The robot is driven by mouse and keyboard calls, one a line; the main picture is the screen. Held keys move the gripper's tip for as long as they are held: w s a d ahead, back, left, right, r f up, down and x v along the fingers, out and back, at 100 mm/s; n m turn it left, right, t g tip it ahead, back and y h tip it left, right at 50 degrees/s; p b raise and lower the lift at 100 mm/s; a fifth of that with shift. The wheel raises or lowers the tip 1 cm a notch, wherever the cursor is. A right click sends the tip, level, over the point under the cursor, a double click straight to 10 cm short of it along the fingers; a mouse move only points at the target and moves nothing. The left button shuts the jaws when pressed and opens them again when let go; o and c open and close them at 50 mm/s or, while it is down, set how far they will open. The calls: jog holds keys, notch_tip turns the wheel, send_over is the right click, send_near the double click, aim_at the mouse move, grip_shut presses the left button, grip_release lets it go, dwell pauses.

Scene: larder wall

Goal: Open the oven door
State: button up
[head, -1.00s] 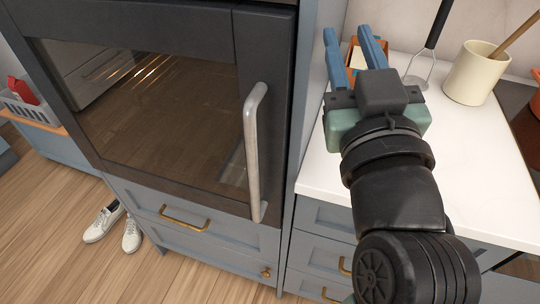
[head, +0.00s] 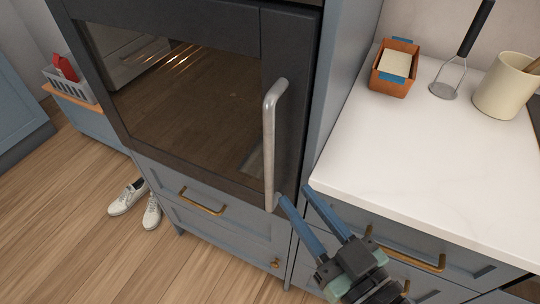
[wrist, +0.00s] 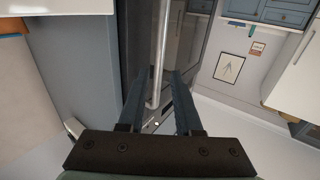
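The oven door (head: 185,85) is dark with a glass window and looks shut. Its vertical grey handle (head: 269,150) runs along the door's right side. My gripper (head: 292,192) has blue fingers, spread apart and empty, near the handle's lower end. In the wrist view the handle (wrist: 160,55) appears between and beyond the two fingertips of my gripper (wrist: 162,80). I cannot tell whether a fingertip touches the handle.
A white counter (head: 400,165) juts out on the right, above drawers with a brass pull (head: 410,252). An orange box (head: 392,85), a masher (head: 445,88) and a cream crock (head: 505,85) stand on it. White shoes (head: 128,198) lie on the floor at left.

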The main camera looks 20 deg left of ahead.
aim_at(272, 164)
jog(key=p+x, duration=0.1)
jog(key=x, duration=0.9)
grip_shut()
jog(key=shift+d, duration=0.1)
dwell(1.1)
